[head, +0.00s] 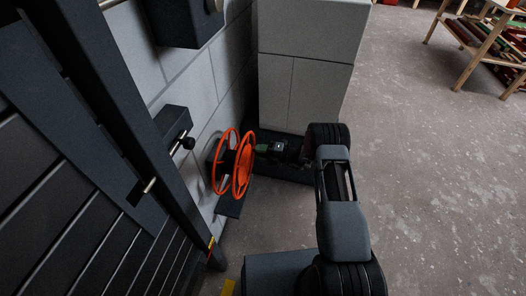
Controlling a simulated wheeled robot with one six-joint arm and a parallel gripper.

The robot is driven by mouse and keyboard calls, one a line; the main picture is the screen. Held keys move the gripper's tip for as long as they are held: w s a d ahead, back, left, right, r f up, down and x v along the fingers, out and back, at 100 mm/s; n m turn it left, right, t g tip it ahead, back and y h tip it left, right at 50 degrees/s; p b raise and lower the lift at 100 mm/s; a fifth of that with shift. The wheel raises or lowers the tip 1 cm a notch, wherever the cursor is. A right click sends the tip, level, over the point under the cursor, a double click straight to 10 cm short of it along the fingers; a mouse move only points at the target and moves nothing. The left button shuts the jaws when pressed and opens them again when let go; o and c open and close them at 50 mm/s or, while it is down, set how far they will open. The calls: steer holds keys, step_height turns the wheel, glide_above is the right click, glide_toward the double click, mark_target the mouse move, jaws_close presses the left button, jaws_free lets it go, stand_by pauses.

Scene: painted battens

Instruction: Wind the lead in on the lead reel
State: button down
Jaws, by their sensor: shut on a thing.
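The lead reel (241,168) is orange, with two spoked rims around a dark hub. It is mounted low by the grey block wall. My gripper (262,149) is at the right side of the reel, reaching in from the right. It is shut on a part of the reel, seemingly a small handle by the near rim; the fingertips are small and partly dark, so the exact grip is hard to see. A wound lead cannot be made out between the rims.
A grey block pillar (308,70) stands behind my arm. Dark slatted boards (70,190) fill the left. A wooden rack (480,45) stands far right. The concrete floor (440,170) is clear.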

steer(key=shift+w+r, duration=0.2)
steer(key=c, duration=1.1)
jaws_free()
steer(key=shift+a+f, duration=0.1)
steer(key=shift+a, duration=0.05)
steer(key=o, duration=0.3)
steer(key=shift+s, duration=0.1)
steer(key=shift+d, duration=0.25)
steer(key=p+v, duration=0.2)
steer(key=v, duration=1.1)
steer(key=shift+s+d, duration=0.2)
steer(key=shift+d, duration=0.1)
